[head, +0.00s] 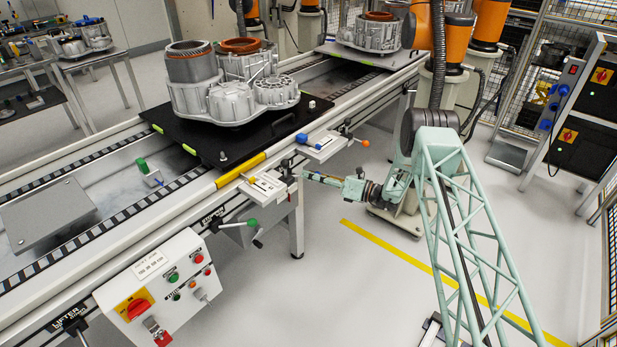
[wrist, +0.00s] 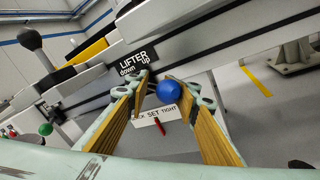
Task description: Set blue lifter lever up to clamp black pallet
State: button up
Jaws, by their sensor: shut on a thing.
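The black pallet (head: 175,125) lies on the conveyor in the head view and carries grey stator housings (head: 235,85). A yellow strip runs along its near edge. My gripper (head: 303,174) is beside the conveyor's near rail, by that edge. In the wrist view its fingers (wrist: 163,82) are closed about the round blue knob of the lifter lever (wrist: 168,94), under a black "LIFTER down up" label (wrist: 134,62). The head view does not clearly show this knob at my gripper. The lever's rod is mostly hidden by the fingers.
Another blue knob (head: 302,138) and an orange knob (head: 365,143) sit on the rail to the right. A green-knobbed lever (head: 251,223) is below left. A control box (head: 160,285) hangs at the front.

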jog(key=shift+w, duration=0.25)
jog(key=o, duration=0.8)
jog(key=shift+o, duration=0.8)
jog(key=shift+a, duration=0.1)
jog(key=shift+s, duration=0.1)
jog(key=v, duration=1.2)
jog(key=shift+r, duration=0.1)
